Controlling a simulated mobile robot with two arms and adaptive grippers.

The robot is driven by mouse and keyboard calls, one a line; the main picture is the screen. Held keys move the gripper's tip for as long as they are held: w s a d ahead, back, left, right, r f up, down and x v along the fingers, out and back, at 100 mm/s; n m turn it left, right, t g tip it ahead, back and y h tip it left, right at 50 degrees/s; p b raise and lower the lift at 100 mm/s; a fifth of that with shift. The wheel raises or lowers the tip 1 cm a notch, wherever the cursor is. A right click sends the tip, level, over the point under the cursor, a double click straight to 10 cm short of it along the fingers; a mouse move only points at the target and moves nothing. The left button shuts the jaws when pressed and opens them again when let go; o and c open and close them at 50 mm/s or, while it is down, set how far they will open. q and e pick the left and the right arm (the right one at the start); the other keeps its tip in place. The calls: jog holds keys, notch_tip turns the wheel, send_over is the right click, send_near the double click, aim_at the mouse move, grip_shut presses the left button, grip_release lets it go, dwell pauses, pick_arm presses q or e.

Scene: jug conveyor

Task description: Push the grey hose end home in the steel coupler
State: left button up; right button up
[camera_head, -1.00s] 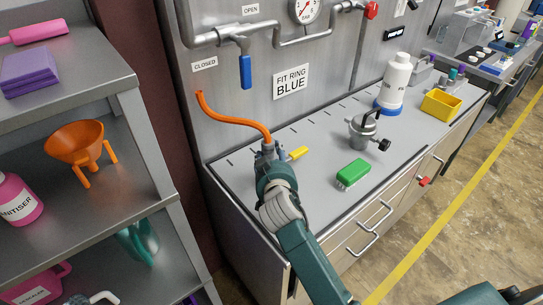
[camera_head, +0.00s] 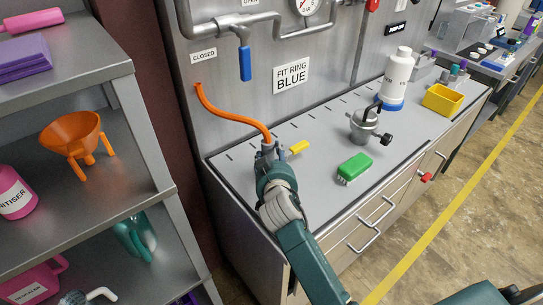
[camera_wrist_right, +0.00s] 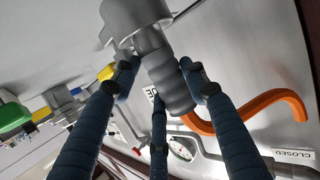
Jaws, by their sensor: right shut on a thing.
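The grey hose end (camera_wrist_right: 168,82) is a ribbed sleeve with a narrower neck, on the end of an orange hose (camera_head: 235,118). My right gripper (camera_wrist_right: 160,78) is shut around the ribbed sleeve, and it also shows in the head view (camera_head: 268,158). The steel coupler (camera_wrist_right: 138,14) is at the top of the wrist view, in line with the neck. The neck meets the coupler's mouth, with part of the neck showing; I cannot tell how deep it sits. In the head view my gripper hides most of the hose end. My left gripper is not in view.
A yellow lever (camera_head: 299,147) stands beside the coupler. On the grey counter (camera_head: 318,150) are a green brush (camera_head: 355,167), a metal pot (camera_head: 362,126), a white bottle (camera_head: 396,78) and a yellow bin (camera_head: 443,100). A shelf (camera_head: 125,95) stands at left.

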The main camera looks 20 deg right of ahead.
jog(key=shift+f+b, duration=0.6)
jog(key=shift+f, duration=0.2)
jog(key=o, duration=1.3)
jog(key=shift+o, duration=0.4)
jog(key=shift+f, duration=0.15)
jog(key=v, duration=1.2)
jog(key=shift+r, duration=0.2)
